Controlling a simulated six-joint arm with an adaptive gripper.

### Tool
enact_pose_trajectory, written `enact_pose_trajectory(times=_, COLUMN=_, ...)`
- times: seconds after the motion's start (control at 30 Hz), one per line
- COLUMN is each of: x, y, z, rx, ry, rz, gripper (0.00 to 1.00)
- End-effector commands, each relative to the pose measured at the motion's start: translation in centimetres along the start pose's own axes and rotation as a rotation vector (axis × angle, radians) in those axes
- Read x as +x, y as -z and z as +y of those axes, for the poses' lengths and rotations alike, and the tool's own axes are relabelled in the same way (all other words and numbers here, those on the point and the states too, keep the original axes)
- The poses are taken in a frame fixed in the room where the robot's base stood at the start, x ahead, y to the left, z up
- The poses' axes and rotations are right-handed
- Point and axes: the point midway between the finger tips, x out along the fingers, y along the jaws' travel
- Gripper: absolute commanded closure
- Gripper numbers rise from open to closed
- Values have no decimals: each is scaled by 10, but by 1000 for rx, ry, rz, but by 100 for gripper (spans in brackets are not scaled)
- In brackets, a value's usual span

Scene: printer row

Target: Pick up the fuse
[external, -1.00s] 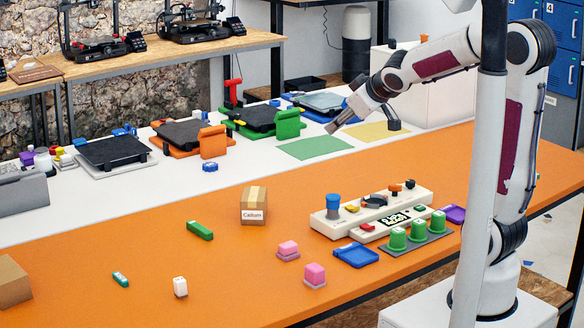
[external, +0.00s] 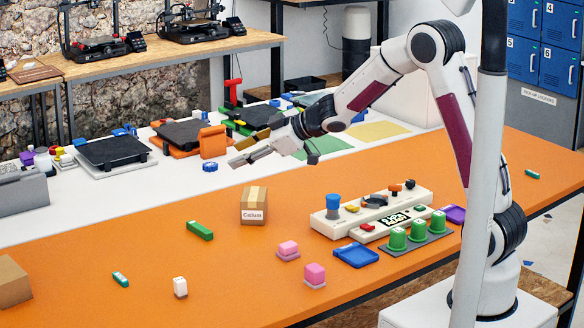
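No part is clearly marked as the fuse. A longer green block (external: 200,231) lies left of the small carton. My gripper (external: 234,154) is in the air above the back edge of the orange table, behind the carton. Its fingers look spread, with nothing visible between them. It is well away from both small green pieces.
A cardboard carton (external: 254,208) stands below my gripper. A white panel (external: 372,212) with knobs, green caps (external: 397,238), a blue tray (external: 356,255) and pink blocks (external: 314,275) occupy the right front. Printer beds (external: 186,137) line the white strip. The left-middle orange surface is largely clear.

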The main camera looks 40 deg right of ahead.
Motion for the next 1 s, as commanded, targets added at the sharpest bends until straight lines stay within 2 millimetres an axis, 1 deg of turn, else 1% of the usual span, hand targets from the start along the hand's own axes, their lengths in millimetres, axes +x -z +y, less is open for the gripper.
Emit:
enact_pose_trajectory(times=0.03, x=12, y=-2, z=-10, rx=-9, ry=33, rz=13, gripper=62)
enact_pose_trajectory(times=0.2, x=43, y=-5, z=-46, rx=-39, ry=150, rz=70, gripper=62)
enact_pose_trajectory(times=0.37, x=67, y=-12, z=-85, rx=-59, ry=269, rz=118, gripper=62)
enact_pose_trajectory(times=0.5, x=83, y=-21, z=-122, rx=-69, ry=379, rz=159, gripper=62)
enact_pose_trajectory(times=0.73, x=99, y=-42, z=-184, rx=-70, ry=572, rz=217, gripper=62)
enact_pose_trajectory(times=0.9, x=102, y=-59, z=-228, rx=-60, ry=713, rz=252, gripper=62)
enact_pose_trajectory(times=1.0, x=101, y=-68, z=-247, rx=-53, ry=779, rz=267, gripper=62)
